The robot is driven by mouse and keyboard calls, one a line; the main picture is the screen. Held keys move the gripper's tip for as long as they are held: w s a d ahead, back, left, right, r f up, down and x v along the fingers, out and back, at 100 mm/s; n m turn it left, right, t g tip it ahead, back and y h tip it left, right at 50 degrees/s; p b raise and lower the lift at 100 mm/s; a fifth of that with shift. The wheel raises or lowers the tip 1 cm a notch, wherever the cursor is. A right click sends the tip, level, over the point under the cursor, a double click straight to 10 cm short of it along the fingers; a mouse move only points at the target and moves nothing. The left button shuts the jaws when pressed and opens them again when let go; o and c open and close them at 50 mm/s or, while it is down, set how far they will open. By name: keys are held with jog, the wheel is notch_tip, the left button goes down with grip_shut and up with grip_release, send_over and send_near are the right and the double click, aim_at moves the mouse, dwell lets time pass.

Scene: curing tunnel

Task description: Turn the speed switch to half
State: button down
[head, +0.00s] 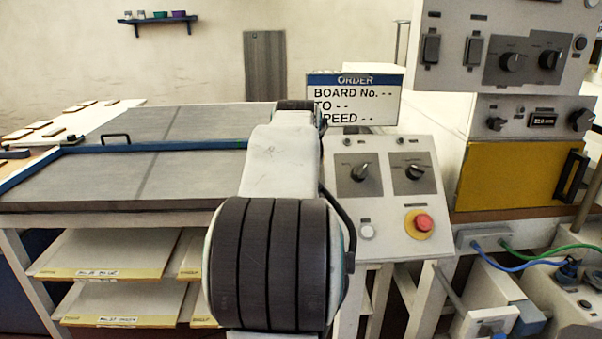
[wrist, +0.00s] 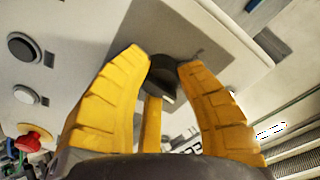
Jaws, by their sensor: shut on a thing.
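In the wrist view a black rotary switch (wrist: 163,76) stands on a dark grey plate (wrist: 187,20) on a pale panel.
A red stop button (head: 423,223) and a white button (head: 367,231) sit low on the console. An order sign (head: 353,85), partly hidden by my arm, stands behind it. A yellow-fronted unit (head: 510,174) is at the right. A grey-topped conveyor table (head: 110,182) fills the left.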

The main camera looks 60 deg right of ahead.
jog(key=shift+f+n, duration=0.15)
jog(key=shift+n, duration=0.35)
dwell(0.3)
jog(key=c, duration=0.8)
grip_release()
jog(key=v, duration=1.2)
